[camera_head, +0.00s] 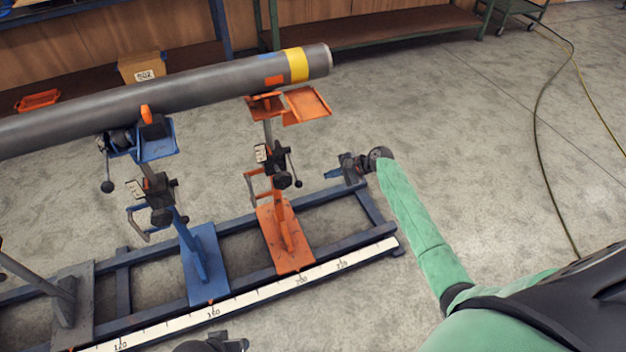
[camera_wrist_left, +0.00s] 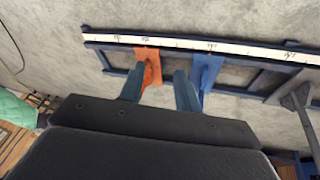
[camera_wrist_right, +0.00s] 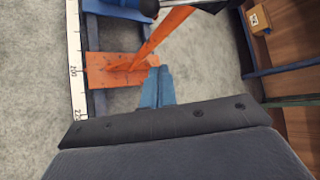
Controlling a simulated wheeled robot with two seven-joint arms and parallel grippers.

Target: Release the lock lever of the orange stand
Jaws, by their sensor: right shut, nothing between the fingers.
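The orange stand (camera_head: 285,238) stands on a dark blue rail frame, its head under the end of the grey pipe (camera_head: 215,85). A black clamp (camera_head: 280,178) sits midway up its post, with a thin black lever (camera_head: 297,172) ending in a round knob on the right. The stand's orange base also shows in the right wrist view (camera_wrist_right: 112,70). My right gripper (camera_head: 334,174) is shut and empty, to the right of the lever and apart from it in the picture. My left gripper (camera_wrist_left: 157,88) is open and empty in the left wrist view.
A blue stand (camera_head: 203,262) is left of the orange one, with its own clamp and knobbed lever. A white measuring scale (camera_head: 255,290) runs along the near rail. Workbenches line the back. The floor (camera_head: 460,130) to the right is open, with cables lying across it.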

